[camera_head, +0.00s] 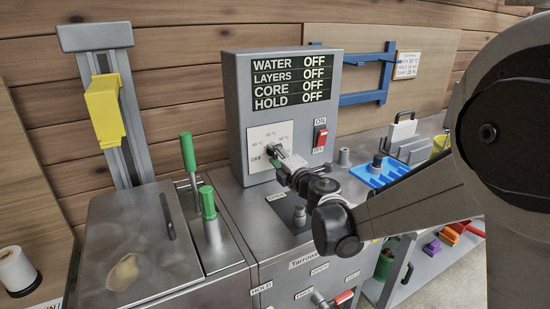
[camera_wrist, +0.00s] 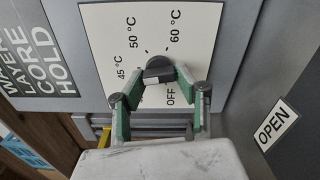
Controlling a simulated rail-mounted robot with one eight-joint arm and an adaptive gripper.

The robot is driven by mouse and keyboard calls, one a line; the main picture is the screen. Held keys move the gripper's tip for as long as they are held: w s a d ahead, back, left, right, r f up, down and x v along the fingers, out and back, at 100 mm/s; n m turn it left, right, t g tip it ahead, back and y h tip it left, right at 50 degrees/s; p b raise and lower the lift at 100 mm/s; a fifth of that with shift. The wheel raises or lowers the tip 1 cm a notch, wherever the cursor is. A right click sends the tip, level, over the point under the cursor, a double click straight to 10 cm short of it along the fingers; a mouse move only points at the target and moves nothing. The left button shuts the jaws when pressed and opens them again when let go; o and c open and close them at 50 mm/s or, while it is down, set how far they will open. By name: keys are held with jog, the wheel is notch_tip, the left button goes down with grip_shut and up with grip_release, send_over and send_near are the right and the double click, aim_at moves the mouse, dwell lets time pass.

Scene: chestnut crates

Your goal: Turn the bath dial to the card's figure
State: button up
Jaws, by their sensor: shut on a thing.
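The bath dial, a dark knob (camera_wrist: 158,68), sits on a white scale plate (camera_wrist: 105,30) marked OFF, 45 °C, 50 °C and 60 °C. The plate (camera_head: 262,138) is on the front of a grey control box (camera_head: 236,120). My gripper (camera_wrist: 162,80) is shut on the knob, with a green-sided finger on either side of it. In the head view my gripper (camera_head: 277,158) reaches the plate and partly hides the knob. I cannot tell which mark the knob points to. A small white card (camera_head: 407,65) hangs on the back board; its print is too small to read surely.
The box's display (camera_head: 290,80) reads OFF for WATER, LAYERS, CORE and HOLD. A red switch (camera_head: 320,137) is right of the plate. Green-handled levers (camera_head: 188,152) stand left, by a lidded metal tank (camera_head: 135,240). A blue tray (camera_head: 380,172) lies right, behind my arm.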

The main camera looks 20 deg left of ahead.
aim_at(270, 117)
jog(key=m, duration=0.6)
jog(key=shift+r+m+b, duration=0.1)
jog(key=shift+m+b, duration=0.2)
jog(key=shift+b, duration=0.05)
jog(key=m, duration=0.6)
jog(key=shift+d+r, duration=0.1)
jog(key=shift+r, duration=0.05)
jog(key=o, duration=1.1)
jog(key=shift+o, duration=0.2)
jog(key=shift+r, duration=0.1)
notch_tip(270, 117, up, 10)
jog(key=shift+f, duration=0.1)
